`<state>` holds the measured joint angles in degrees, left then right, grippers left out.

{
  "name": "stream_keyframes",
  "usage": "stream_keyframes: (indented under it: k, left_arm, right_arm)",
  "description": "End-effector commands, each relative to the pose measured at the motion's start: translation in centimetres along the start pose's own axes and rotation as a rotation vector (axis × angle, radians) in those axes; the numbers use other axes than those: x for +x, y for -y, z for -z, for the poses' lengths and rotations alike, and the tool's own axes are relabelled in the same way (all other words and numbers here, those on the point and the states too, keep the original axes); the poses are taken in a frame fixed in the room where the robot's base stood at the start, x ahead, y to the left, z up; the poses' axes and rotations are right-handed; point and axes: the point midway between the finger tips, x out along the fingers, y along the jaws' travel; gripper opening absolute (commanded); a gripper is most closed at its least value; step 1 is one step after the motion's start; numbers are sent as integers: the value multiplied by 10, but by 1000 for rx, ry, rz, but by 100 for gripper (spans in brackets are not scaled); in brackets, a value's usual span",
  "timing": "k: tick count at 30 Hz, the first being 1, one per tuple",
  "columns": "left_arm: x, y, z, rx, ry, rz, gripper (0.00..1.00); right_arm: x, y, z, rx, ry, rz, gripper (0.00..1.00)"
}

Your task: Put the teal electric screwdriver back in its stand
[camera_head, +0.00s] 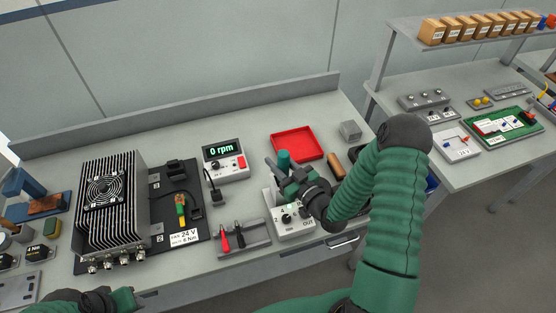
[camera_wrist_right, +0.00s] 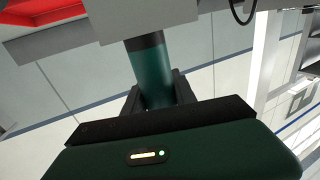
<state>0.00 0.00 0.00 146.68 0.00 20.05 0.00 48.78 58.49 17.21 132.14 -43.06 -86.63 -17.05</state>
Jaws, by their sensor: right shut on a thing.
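The teal electric screwdriver (camera_head: 284,160) is upright in my right gripper (camera_head: 291,182), above the front middle of the bench. In the right wrist view its teal body (camera_wrist_right: 150,75) with a dark band is between the two dark fingers, and its far end is hidden by a grey surface. A light grey unit (camera_head: 291,228) with a knob and an OUT label stands just below the gripper, with a pale upright part (camera_head: 267,199) at its left. I cannot tell for certain which part is the stand. My left gripper (camera_head: 125,299) is low at the left, its jaws unclear.
A red tray (camera_head: 297,146) lies behind the gripper, with a 0 rpm display (camera_head: 224,150) to its left. A holder with red and black probes (camera_head: 242,240) is left of the grey unit. A finned power supply (camera_head: 108,205) stands farther left. Bare bench lies behind.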

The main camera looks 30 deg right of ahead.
Motion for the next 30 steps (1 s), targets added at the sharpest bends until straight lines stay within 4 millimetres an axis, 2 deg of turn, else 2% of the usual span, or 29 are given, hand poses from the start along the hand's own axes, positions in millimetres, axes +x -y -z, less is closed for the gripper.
stream_keyframes:
  k: [5, 13, 14, 19, 30]
  left_arm:
    - [10, 0, -2, 0, 0, 0, 43]
    - [9, 0, -2, 0, 0, 0, 43]
    - [9, 0, -2, 0, 0, 0, 43]
    - [9, 0, -2, 0, 0, 0, 43]
    - [11, 0, -2, 0, 0, 0, 43]
  right_arm:
    - [0, 0, -10, 0, -2, 0, 0]
    - [0, 0, -10, 0, -1, 0, 0]
    - [0, 0, -10, 0, -1, 0, 35]
    - [0, 0, -10, 0, -1, 0, 57]
    - [-5, 0, -12, 1, 3, 0, 58]
